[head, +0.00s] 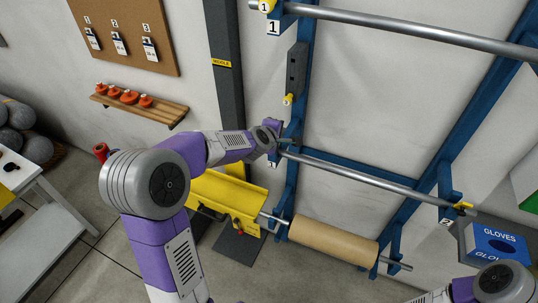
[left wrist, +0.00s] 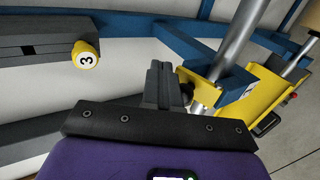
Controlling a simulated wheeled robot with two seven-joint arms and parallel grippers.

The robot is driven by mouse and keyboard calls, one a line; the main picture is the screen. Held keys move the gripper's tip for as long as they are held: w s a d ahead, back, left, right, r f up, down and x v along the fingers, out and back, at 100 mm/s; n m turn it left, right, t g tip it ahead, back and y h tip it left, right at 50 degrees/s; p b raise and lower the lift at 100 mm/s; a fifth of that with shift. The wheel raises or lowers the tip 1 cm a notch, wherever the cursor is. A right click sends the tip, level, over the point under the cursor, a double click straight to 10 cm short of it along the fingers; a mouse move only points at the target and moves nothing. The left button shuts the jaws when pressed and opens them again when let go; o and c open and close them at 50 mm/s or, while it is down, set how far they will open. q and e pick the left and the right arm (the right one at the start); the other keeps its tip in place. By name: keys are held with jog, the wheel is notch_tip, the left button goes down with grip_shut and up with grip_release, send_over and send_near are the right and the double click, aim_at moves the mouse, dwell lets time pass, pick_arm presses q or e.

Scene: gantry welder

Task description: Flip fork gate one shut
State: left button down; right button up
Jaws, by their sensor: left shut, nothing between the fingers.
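My left gripper (head: 275,132) is shut and empty, beside the left end of the lower steel bar (head: 365,178) on the blue rack. In the left wrist view its closed dark fingers (left wrist: 163,84) are just left of a yellow gate piece (left wrist: 203,88) at a blue fork bracket (left wrist: 228,88). I cannot tell whether they touch, nor read a number on this gate. The gripper hides this fork in the head view. Plates marked 1 (head: 273,28) are at the upper bar's left end. A yellow gate piece (head: 463,206) shows at the lower bar's right end. My right gripper is out of view.
A yellow knob marked 3 (left wrist: 86,56) sits on a dark beam left of the fingers. A yellow trough (head: 228,192) and a brown roll (head: 325,240) are below the lower bar. A blue gloves box (head: 497,245) is at the right.

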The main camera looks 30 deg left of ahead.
pick_arm(q)
jog(key=shift+f+b+x, duration=0.2)
jog(key=shift+b+x, duration=0.45)
jog(key=shift+x, duration=0.4)
jog(key=shift+f, duration=0.2)
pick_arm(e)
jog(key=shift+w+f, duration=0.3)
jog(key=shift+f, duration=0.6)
pick_arm(q)
jog(key=shift+f, duration=0.25)
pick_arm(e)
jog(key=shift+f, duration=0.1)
pick_arm(q)
jog(key=shift+r, duration=0.4)
notch_tip(320, 180, up, 14)
jog(key=p, duration=0.6)
jog(key=shift+p, duration=0.35)
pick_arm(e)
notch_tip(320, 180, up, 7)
